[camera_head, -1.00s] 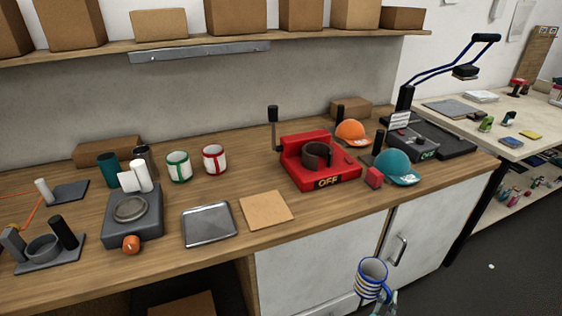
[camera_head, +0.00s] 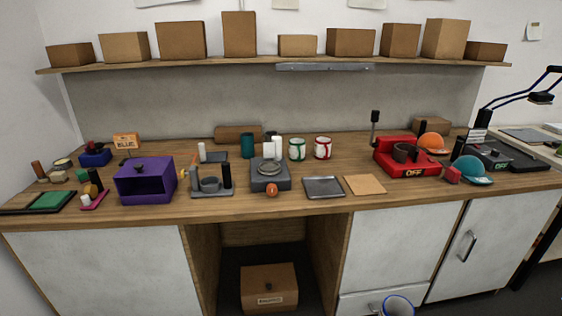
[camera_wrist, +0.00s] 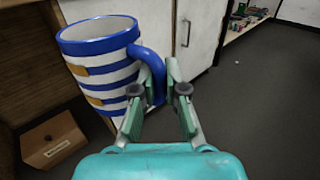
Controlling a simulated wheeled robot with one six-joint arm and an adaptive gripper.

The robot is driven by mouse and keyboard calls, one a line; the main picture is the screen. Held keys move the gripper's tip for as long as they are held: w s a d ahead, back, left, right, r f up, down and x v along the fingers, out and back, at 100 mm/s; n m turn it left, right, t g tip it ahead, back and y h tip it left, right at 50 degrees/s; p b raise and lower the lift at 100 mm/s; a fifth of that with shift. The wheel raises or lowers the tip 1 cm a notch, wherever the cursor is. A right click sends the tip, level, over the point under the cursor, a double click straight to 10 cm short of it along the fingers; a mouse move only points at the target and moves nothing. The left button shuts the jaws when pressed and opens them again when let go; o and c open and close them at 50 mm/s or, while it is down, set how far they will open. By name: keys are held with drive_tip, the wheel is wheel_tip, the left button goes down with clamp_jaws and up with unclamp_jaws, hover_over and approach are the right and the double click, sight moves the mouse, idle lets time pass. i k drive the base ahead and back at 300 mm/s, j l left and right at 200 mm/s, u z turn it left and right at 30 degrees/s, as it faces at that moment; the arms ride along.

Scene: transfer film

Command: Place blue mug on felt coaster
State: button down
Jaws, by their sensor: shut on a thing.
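The blue mug (camera_wrist: 98,66) has blue and white stripes with tan patches, a blue rim and a blue handle. It is upright in the wrist view. My gripper (camera_wrist: 168,92) is shut on its handle. In the head view only the mug's rim (camera_head: 397,307) shows at the bottom edge, in front of the cabinets and below the worktop; my gripper is out of that view. A flat tan square pad (camera_head: 365,185) lies on the worktop; it may be the felt coaster, but its material is unclear. Its top is bare.
A metal tray (camera_head: 324,187) lies left of the tan pad. A red press (camera_head: 407,157) stands to the right behind it. White cups with green (camera_head: 297,149) and red (camera_head: 322,148) trim stand behind. A cardboard box (camera_head: 269,288) sits in the open bay below the worktop (camera_head: 300,205).

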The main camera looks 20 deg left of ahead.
sight(54, 198)
drive_tip(key=u, duration=1.65)
drive_tip(key=i+l+u, duration=0.45)
drive_tip(key=i+l, duration=0.5)
drive_tip(key=l, duration=0.15)
